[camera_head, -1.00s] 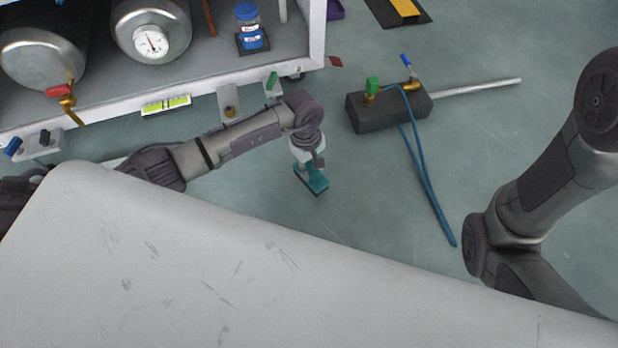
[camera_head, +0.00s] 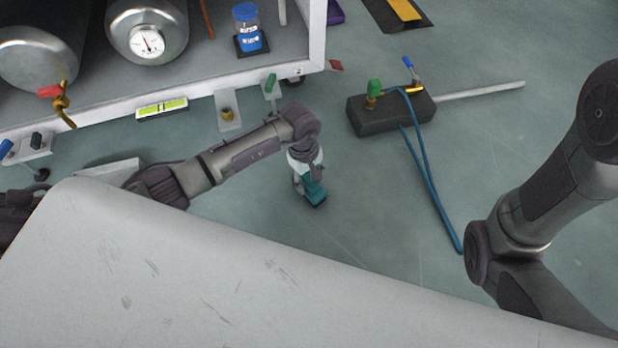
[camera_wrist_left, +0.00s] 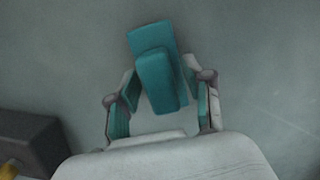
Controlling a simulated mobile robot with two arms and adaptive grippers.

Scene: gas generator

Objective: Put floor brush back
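The floor brush is a teal block-like piece (camera_head: 314,190) below my left gripper in the head view, over the grey floor. In the left wrist view the brush (camera_wrist_left: 158,82) sits between the two fingers, its wider part beyond the fingertips. Whether the brush touches the floor is unclear. My right arm enters from the right; its gripper is out of view.
A shelf (camera_head: 250,75) with metal tanks (camera_head: 150,30) and a blue-capped jar (camera_head: 247,28) stands at upper left. A dark block (camera_head: 385,114) with valves, a rod and a blue hose (camera_head: 432,190) lies on the floor to the right. Floor between them is clear.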

